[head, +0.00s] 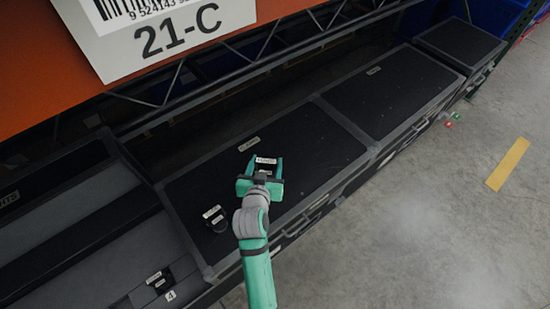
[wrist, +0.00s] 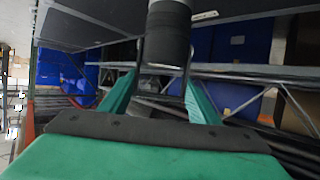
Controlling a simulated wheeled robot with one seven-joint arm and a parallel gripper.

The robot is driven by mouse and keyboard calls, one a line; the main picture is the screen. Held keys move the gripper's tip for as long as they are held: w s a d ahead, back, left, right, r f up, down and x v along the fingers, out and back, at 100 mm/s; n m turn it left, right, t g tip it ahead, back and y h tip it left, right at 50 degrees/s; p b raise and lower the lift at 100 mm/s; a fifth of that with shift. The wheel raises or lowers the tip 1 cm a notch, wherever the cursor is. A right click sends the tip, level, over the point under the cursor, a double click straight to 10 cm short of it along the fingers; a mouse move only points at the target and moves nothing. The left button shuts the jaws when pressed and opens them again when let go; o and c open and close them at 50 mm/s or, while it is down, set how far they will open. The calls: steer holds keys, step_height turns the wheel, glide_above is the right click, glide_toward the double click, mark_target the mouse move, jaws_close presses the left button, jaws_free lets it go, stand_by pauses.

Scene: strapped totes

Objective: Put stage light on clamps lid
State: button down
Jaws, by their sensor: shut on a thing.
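My gripper (head: 265,165) is over the middle black tote lid (head: 310,150) in the head view. It is shut on a small dark thing with a white label (head: 266,160), which I take to be the stage light. In the wrist view this is a black cylinder (wrist: 168,35) between the green fingers. The middle lid has a small label (head: 248,144) near its back edge, too small to read surely as clamps. I cannot tell whether the held thing touches the lid.
A small black object with white labels (head: 215,220) stands on the middle lid's left part. Another lidded tote (head: 385,95) adjoins at the right. At lower left are small labelled items (head: 158,282). An orange shelf beam (head: 40,70) and metal truss run above the totes' back.

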steer(key=w+d+f, duration=0.3)
steer(key=w+f, duration=0.8)
steer(key=f, duration=0.1)
steer(key=shift+w, duration=0.15)
steer(key=shift+f, duration=0.15)
steer(key=c, duration=0.6)
jaws_free()
steer(key=shift+f, duration=0.15)
steer(key=shift+c, duration=0.2)
